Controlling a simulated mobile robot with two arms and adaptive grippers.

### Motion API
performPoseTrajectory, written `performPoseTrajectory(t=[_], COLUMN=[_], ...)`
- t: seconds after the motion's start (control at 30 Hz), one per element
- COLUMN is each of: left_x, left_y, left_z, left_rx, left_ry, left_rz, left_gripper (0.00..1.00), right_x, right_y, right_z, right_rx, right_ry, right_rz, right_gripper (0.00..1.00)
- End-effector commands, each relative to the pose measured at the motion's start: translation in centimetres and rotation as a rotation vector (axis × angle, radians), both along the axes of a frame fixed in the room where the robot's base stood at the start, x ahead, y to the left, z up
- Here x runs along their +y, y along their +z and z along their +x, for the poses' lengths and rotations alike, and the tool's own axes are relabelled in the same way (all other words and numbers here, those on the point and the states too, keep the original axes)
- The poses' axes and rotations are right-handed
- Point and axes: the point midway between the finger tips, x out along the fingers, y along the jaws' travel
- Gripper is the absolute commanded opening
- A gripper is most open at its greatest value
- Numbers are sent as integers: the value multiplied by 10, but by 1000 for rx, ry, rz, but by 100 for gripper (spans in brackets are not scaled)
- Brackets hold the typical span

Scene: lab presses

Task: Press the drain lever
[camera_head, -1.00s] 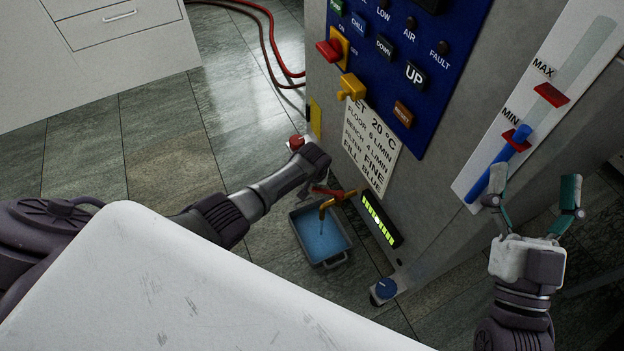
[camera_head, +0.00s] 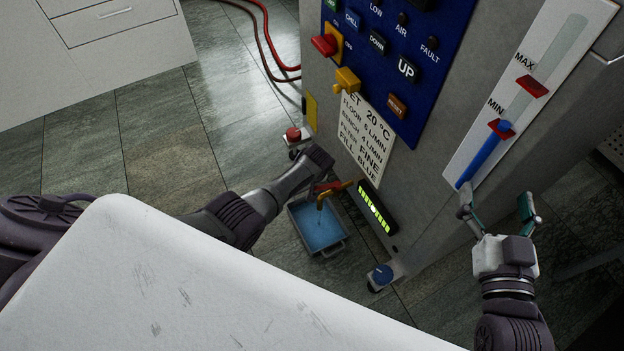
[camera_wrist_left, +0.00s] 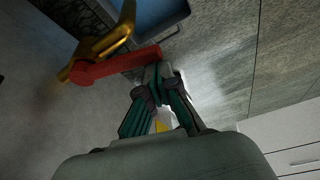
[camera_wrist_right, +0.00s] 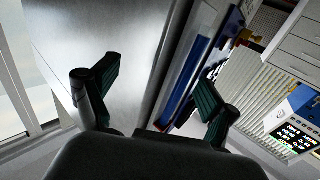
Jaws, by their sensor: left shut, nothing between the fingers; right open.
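The drain lever is a red bar on a brass tap low on the grey machine. In the head view the lever (camera_head: 328,186) shows partly behind my left gripper, and the tap (camera_head: 336,193) pours a thin stream into a blue-filled tray (camera_head: 345,240). In the left wrist view the lever (camera_wrist_left: 115,66) crosses just ahead of my left gripper (camera_wrist_left: 158,76), whose closed fingertips are at its free end. I cannot tell whether they touch. My right gripper (camera_head: 497,205) is open and empty, in front of the machine's right side.
A blue control panel (camera_head: 360,45) with buttons and a gauge with a blue column (camera_head: 485,160) near MIN are on the machine. A red button (camera_head: 293,134) and a blue knob (camera_head: 382,274) are low down. A white surface (camera_head: 200,290) fills the near foreground. Red hoses (camera_head: 266,45) lie behind.

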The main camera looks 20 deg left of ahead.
Motion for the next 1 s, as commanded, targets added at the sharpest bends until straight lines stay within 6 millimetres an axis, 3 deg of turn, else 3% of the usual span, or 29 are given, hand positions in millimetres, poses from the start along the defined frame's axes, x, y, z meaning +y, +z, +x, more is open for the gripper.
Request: performPoseTrajectory(t=[0.6,1.0], left_x=[8,9], left_y=[1,0], left_z=[-6,-7], left_rx=[-1,-1], left_ry=[0,0], left_rz=[-1,-1], left_gripper=[0,0], right_x=[-8,-8], right_y=[-32,-35], right_z=[-7,-7], right_rx=[179,196], right_ry=[-16,-14], right_rz=[-44,-51], right_gripper=[86,86])
